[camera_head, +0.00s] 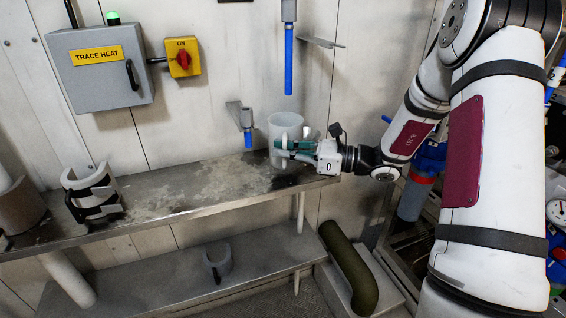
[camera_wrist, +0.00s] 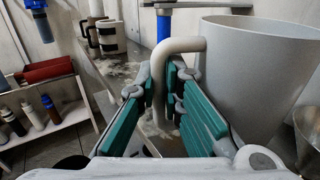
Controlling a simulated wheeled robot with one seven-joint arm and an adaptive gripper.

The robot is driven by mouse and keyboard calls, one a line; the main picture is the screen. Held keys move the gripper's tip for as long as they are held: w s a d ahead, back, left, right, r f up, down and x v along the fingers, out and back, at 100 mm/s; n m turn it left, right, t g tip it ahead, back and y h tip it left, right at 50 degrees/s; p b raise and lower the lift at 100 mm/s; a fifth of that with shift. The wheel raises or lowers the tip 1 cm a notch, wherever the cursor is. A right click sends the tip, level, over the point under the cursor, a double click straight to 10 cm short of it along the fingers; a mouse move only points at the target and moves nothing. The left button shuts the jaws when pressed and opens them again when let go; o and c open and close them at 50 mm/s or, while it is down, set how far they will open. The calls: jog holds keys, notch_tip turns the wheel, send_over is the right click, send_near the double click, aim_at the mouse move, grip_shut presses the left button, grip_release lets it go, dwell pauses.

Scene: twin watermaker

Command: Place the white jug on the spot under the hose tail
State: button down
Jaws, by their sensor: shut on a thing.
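The white jug (camera_head: 285,126) is at the right end of the steel counter (camera_head: 150,195). My gripper (camera_head: 285,149) is shut on its handle (camera_wrist: 160,75), which runs between the green finger pads in the wrist view. The jug body (camera_wrist: 250,75) stands upright to the right of the fingers there. I cannot tell whether its base touches the counter. A blue hose tail (camera_head: 288,66) hangs from a grey fitting above the jug in the head view. A second, shorter blue hose end (camera_head: 247,137) hangs from a bracket just left of the jug.
A white handled vessel (camera_head: 90,190) and a brown one (camera_head: 20,207) stand at the counter's left. A grey mug (camera_head: 217,262) sits on the lower shelf. A metal bracket (camera_head: 320,42) juts from the wall. The stained middle counter is clear.

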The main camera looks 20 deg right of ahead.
jog(key=shift+w, duration=0.35)
jog(key=shift+f, duration=1.8)
jog(key=shift+b, duration=0.3)
jog(key=c, duration=1.7)
grip_release()
jog(key=shift+f, duration=0.15)
